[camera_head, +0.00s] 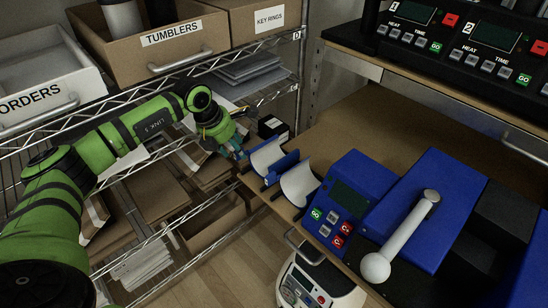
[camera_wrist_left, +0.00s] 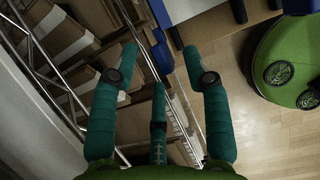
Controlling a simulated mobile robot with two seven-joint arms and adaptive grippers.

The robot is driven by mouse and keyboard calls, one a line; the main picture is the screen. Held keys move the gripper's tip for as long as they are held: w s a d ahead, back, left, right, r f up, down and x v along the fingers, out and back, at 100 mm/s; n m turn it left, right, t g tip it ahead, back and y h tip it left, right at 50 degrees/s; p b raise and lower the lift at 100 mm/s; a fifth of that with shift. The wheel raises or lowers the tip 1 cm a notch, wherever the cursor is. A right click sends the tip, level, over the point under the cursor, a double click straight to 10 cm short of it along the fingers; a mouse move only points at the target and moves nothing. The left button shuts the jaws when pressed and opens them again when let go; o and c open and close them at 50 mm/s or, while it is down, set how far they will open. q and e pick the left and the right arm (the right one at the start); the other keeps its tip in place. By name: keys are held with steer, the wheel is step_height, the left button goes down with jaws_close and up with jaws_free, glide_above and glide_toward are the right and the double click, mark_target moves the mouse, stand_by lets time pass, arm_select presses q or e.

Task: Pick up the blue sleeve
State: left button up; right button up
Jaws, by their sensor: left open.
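Two white-lined curved pieces with blue outer edges stand at the front-left edge of the brown bench in the head view. The left one (camera_head: 266,156) is nearest my left gripper; the right one (camera_head: 299,184) is closer to the blue press (camera_head: 345,196). I cannot tell for sure which is the blue sleeve. My left gripper (camera_head: 237,152) is just left of the left piece, its teal fingers apart. In the left wrist view the gripper (camera_wrist_left: 160,58) is open and empty, with blue parts (camera_wrist_left: 166,12) above its fingertips. My right gripper is out of view.
A wire rack with a tumblers box (camera_head: 165,45), a key rings box (camera_head: 265,20) and an orders bin (camera_head: 50,82) stands left and behind. The press's white handle (camera_head: 405,235) sticks up at right. Bare bench (camera_head: 375,125) lies behind the press.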

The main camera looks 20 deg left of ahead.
mark_target(240, 158)
arm_select(q)
steer(key=x, duration=0.3)
steer(key=shift+w+d+f, duration=0.1)
steer(key=shift+f, duration=0.3)
steer(key=shift+w+f, duration=0.15)
steer(key=shift+f, duration=0.3)
steer(key=shift+w, duration=0.1)
jaws_close()
step_height(240, 158, up, 9)
steer(key=shift+r, duration=0.6)
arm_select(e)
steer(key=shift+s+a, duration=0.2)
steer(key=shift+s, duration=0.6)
arm_select(q)
steer(key=shift+d, duration=0.15)
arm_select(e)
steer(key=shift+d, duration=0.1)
